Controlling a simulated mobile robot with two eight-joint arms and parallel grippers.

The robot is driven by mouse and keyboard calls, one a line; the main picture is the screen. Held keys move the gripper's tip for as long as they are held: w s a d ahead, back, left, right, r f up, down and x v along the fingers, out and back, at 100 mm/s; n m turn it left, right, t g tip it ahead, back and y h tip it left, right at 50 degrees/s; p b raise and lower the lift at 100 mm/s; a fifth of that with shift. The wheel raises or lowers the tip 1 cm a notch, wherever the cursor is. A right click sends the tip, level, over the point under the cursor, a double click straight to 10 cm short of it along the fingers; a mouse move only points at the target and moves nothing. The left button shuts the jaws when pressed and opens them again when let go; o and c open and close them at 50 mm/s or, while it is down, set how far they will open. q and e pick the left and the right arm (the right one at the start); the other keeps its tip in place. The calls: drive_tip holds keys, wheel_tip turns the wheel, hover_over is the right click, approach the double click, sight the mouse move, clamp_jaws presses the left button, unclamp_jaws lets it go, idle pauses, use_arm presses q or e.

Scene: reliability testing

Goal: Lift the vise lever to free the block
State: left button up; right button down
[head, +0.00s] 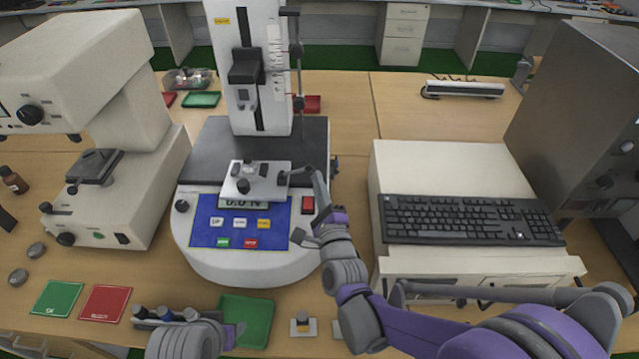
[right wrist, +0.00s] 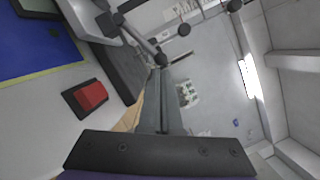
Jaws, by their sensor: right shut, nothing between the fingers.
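The vise (head: 268,183) is a light metal plate with dark knobs on the test machine, above its blue panel. Its dark lever (head: 298,171) points right. I cannot pick out a block inside the vise. My right gripper (head: 317,176) is shut and empty, its fingertips close beside the lever's end; I cannot tell whether they touch. In the right wrist view, the shut fingers (right wrist: 162,72) reach up to a dark rod with a round end. My left gripper (head: 236,333) is low in the head view, partly hidden by its arm, and its opening does not show clearly.
The test machine's column (head: 250,60) rises behind the vise. A keyboard (head: 470,219) on a white unit stands right, a microscope (head: 135,190) left. A red switch (head: 308,205) sits below the right gripper.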

use_arm(q)
drive_tip(key=shift+r, duration=0.1)
use_arm(e)
drive_tip(key=shift+r, duration=0.1)
use_arm(q)
drive_tip(key=shift+a+r, duration=0.1)
drive_tip(key=shift+r, duration=0.1)
use_arm(e)
drive_tip(key=shift+r+n, duration=0.2)
drive_tip(key=shift+n, duration=0.2)
